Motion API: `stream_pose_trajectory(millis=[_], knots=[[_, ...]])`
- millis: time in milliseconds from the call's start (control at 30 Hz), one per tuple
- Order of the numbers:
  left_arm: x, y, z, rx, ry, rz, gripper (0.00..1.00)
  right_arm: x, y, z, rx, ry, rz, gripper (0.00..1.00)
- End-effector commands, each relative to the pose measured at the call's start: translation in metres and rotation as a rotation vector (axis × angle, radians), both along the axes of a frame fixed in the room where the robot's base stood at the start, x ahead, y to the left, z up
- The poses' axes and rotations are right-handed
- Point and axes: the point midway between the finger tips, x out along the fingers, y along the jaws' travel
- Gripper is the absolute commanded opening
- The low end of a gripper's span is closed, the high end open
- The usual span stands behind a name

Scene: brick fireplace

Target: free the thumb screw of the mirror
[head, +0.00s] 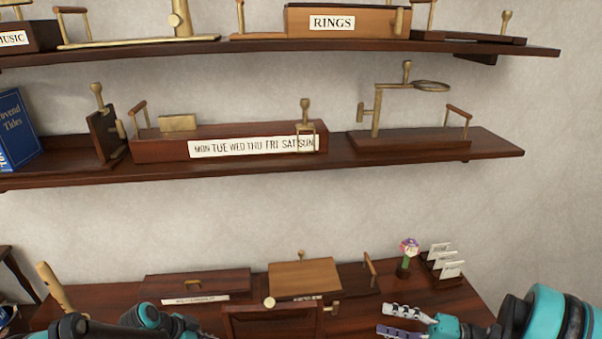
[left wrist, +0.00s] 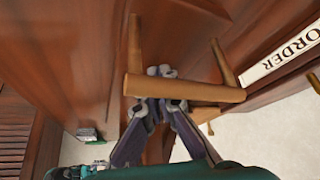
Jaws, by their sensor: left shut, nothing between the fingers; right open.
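No part is labelled as the mirror. A framed upright panel (head: 272,322) at the front of the desk, with a brass knob (head: 331,308) at its right side, may be it; I cannot tell for sure. My right gripper (head: 388,320) is open and empty at the desk's right front, right of that panel. My left gripper (left wrist: 162,85) is shut and empty in the left wrist view, at a wooden bar handle (left wrist: 215,93) on two posts. Whether it touches the bar is unclear.
Two wall shelves carry wood-and-brass devices, among them a weekday box (head: 165,149) and a ring stand (head: 376,115). On the desk are a dark box (head: 215,284), a lighter box (head: 305,277), a flower (head: 408,248) and a card rack (head: 440,266). An "ORDER" label (left wrist: 290,50) shows at the left wrist.

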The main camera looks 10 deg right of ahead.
Motion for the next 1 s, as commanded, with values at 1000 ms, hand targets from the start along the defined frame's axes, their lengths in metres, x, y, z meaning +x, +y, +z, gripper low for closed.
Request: stream_pose_trajectory(millis=[1000], knots=[[0.000,0.001,0.057,-0.001,-0.001,0.001,0.00,0.000,0.000,0.041,0.000,0.000,0.000,0.66]])
